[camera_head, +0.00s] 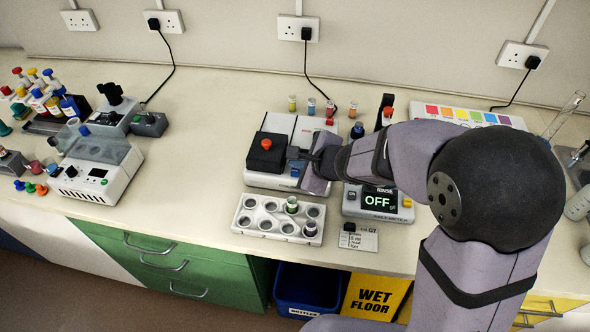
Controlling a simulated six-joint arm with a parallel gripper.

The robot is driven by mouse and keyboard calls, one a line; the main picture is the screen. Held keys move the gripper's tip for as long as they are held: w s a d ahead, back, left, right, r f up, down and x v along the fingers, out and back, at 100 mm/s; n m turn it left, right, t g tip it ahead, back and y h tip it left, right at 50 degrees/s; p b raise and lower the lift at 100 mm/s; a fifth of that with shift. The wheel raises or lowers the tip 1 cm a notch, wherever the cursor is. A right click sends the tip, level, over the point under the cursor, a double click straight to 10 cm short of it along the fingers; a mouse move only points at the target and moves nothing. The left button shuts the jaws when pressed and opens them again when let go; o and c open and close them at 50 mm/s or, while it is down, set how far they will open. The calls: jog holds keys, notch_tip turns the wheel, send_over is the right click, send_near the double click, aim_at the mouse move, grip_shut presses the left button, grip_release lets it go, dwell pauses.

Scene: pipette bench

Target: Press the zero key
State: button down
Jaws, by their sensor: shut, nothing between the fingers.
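A white bench instrument (255,180) stands in the middle of the bench, with a black block with a red knob (266,143) on its left part. My gripper (291,154) is shut and empty, reaching in from the right over the instrument's right part, just right of the black block. A small blue patch (295,173) shows on the instrument's front near the gripper. I cannot make out which key is the zero key; the gripper and wrist hide part of the instrument's right side. I cannot tell whether the fingertips touch it.
A white rack (262,226) with round wells stands in front of the instrument. Right of it is a unit reading OFF (378,200). Several small vials stand behind. A white machine with a clear lid (95,175) is at left. The bench between them is clear.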

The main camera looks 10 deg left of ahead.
aim_at(298, 174)
jog(key=shift+f, duration=0.15)
jog(key=shift+f+b, duration=0.3)
jog(key=shift+b, duration=0.3)
jog(key=shift+f+b, duration=0.45)
jog(key=shift+b, duration=0.1)
dwell(0.6)
jog(key=shift+r, duration=0.1)
dwell(0.3)
jog(key=shift+r+p, duration=0.75)
jog(key=shift+r, duration=0.05)
jog(key=shift+r, duration=0.1)
jog(key=shift+r+p, duration=2.2)
jog(key=shift+r, duration=0.2)
